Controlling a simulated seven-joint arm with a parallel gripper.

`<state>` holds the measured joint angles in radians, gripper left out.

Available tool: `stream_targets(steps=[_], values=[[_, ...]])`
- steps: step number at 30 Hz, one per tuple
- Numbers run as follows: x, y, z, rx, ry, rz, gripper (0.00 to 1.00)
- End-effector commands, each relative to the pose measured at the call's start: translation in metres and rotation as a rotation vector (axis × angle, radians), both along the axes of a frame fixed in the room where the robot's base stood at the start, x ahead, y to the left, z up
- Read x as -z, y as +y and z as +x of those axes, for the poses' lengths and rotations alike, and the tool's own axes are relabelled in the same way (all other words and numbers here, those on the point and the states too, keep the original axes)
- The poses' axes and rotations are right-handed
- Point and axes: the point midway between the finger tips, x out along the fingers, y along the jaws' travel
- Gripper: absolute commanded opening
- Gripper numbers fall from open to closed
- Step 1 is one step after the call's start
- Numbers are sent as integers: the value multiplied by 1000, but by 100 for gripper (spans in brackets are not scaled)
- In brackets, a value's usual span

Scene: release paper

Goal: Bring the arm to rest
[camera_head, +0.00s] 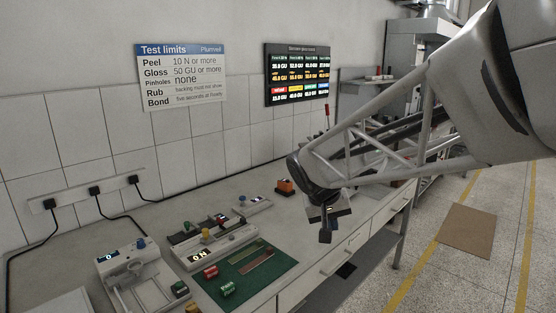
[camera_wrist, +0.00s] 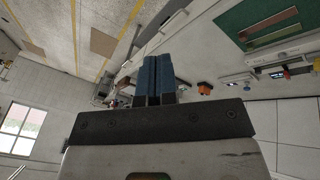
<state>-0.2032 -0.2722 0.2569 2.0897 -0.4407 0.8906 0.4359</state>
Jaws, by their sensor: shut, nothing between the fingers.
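My gripper (camera_head: 325,236) hangs at the end of my arm, over the front edge of the bench, in the right half of the head view. In the wrist view its two blue fingers (camera_wrist: 154,80) lie side by side, closed with nothing between them. The bench (camera_head: 140,216) runs along the wall to the left. My gripper is clear of the instruments on it.
A green mat (camera_head: 275,272) with strips, a grey tester (camera_head: 130,275) and a peel device (camera_head: 215,248) stand on the bench. An orange object (camera_head: 285,186) sits near my arm. Free floor (camera_head: 495,200) lies to the right.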

Motion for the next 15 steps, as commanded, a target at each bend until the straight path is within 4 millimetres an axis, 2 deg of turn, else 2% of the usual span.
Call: stream_targets(steps=[1,6,15], values=[[-3,-8,-16,6,4,14,0],[-5,-28,-68,12,24,63,0],[1,-51,-158,17,46,159,0]])
